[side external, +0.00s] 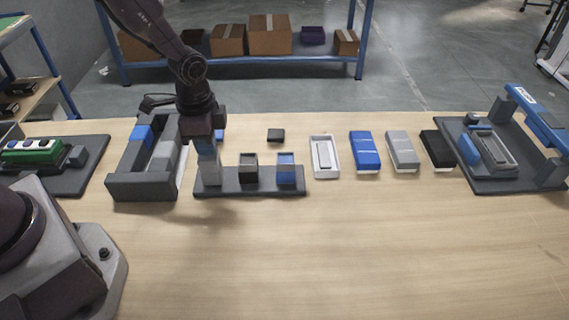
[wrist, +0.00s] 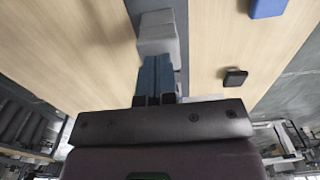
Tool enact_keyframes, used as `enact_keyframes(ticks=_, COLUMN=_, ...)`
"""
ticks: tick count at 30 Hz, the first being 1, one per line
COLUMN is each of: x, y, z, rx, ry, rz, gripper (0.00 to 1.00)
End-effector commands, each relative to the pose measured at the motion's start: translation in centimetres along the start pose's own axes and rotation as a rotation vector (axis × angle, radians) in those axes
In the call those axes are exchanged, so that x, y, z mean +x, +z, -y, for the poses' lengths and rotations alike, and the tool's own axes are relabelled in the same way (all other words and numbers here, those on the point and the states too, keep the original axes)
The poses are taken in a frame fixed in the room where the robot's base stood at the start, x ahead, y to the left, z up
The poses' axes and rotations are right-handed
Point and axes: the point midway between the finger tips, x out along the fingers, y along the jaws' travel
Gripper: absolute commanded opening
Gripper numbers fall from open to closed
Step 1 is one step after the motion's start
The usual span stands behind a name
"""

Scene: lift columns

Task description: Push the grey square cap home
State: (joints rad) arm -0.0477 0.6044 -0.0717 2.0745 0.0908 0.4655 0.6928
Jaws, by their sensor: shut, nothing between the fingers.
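My gripper (side external: 207,154) points down over the left post of a dark three-post base (side external: 230,189). Its blue fingers (wrist: 158,75) are together with nothing between them. A light grey square column (side external: 211,172) stands under the fingertips; its grey top also shows in the wrist view (wrist: 158,42). The fingertips appear at or just above this top; contact is unclear. I cannot make out the seam of a grey cap or how deep it sits. A dark middle column (side external: 248,170) and a blue right column (side external: 287,172) stand on the same base.
A small dark square block (side external: 276,134) lies behind the base. A dark grey rack (side external: 140,187) with blue and grey pieces stands close on the left. A white tray (side external: 325,168) and blue, grey and black cases stand right. The front table is clear.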

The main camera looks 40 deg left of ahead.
Motion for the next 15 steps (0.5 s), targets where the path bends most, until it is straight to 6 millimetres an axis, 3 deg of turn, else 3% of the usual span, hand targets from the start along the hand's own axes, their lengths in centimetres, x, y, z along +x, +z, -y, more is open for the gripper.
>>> enact_keyframes(ticks=5, x=-0.4, y=0.0, z=0.0, rx=0.0, ry=-0.001, rz=-0.001, gripper=0.0)
enact_keyframes(ticks=15, x=-3.5, y=0.0, z=0.1, rx=0.0, ry=-0.002, rz=-0.002, gripper=0.0)
